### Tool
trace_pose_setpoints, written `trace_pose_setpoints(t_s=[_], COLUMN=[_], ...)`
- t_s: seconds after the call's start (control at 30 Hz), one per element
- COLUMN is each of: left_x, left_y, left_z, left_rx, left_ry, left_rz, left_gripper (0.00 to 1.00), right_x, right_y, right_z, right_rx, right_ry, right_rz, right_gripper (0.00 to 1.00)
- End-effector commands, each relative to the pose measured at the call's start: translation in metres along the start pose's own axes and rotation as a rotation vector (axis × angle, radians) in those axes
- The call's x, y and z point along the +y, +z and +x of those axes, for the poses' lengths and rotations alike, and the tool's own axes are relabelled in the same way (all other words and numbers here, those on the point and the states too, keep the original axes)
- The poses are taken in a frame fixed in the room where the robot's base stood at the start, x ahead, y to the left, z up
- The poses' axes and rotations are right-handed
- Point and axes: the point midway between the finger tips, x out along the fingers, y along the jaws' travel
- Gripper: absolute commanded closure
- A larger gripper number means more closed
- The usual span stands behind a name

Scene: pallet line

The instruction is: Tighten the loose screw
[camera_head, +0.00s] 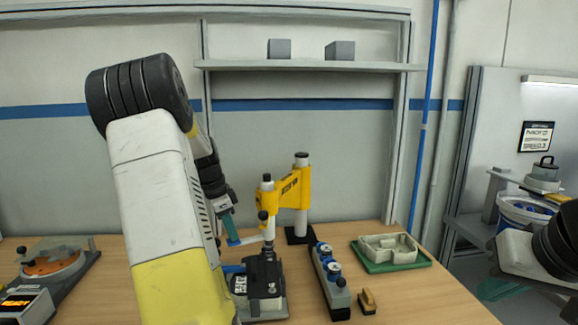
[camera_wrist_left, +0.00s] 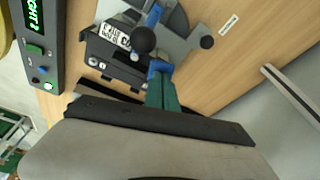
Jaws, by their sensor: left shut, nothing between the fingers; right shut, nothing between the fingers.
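My left gripper (camera_head: 233,238) hangs beside the yellow arm of the tool stand (camera_head: 290,190) in the head view. Its teal fingers are together, with nothing between them. The dark fixture (camera_head: 264,278) with a white label stands on a grey plate just below it. In the left wrist view, the fingertips (camera_wrist_left: 160,70) are close beside the fixture (camera_wrist_left: 108,52); I cannot tell if they touch it. A round black knob (camera_wrist_left: 143,40) shows above the fixture. I cannot make out a loose screw in either view. My right gripper is out of view.
A box with blue-topped knobs (camera_head: 327,272), a small brown block (camera_head: 367,301) and a green tray (camera_head: 390,265) with a pale part stand right of the fixture. At the left are a disc device (camera_head: 52,262) and a lit display box (camera_head: 27,305). The front right of the table is bare.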

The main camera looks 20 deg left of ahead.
Motion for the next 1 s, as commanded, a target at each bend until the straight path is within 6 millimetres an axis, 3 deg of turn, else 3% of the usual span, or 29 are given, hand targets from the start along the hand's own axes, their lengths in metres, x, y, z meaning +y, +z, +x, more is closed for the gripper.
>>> trace_pose_setpoints(t_s=[0.27, 1.0], left_x=[0.001, 0.0], left_y=[0.0, -0.014], left_z=[-0.003, -0.054], left_rx=[-0.002, 0.0], left_ry=[0.004, 0.0], left_rz=[0.0, 0.001], left_gripper=[1.0, 1.0], right_x=[0.0, 0.0], right_y=[0.0, 0.0], right_z=[0.0, 0.0], right_rx=[0.0, 0.0], right_ry=[0.0, 0.0], right_rz=[0.0, 0.0], right_gripper=[1.0, 1.0])
